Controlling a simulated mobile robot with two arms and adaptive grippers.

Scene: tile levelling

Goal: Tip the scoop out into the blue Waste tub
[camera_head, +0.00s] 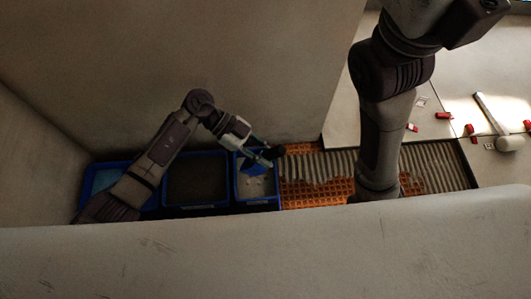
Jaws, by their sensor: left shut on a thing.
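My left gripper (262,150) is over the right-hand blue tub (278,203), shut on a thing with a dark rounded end. This looks like the scoop (255,166), whose blue part shows below the fingers, but the dim light hides its outline and any load in it. The right-hand tub holds pale grey stuff. The middle blue tub (195,207) holds dark stuff. The left blue tub (88,181) shows a light blue inside and is partly covered by my left arm. I cannot read which one is Waste. My right gripper is out of sight.
An orange grid mat (315,190) with ridged grey mortar (325,165) lies right of the tubs. My right arm crosses it. Pale tiles (430,75) with several red pieces (443,115) and a white mallet (508,143) lie at the right. A wall stands behind the tubs.

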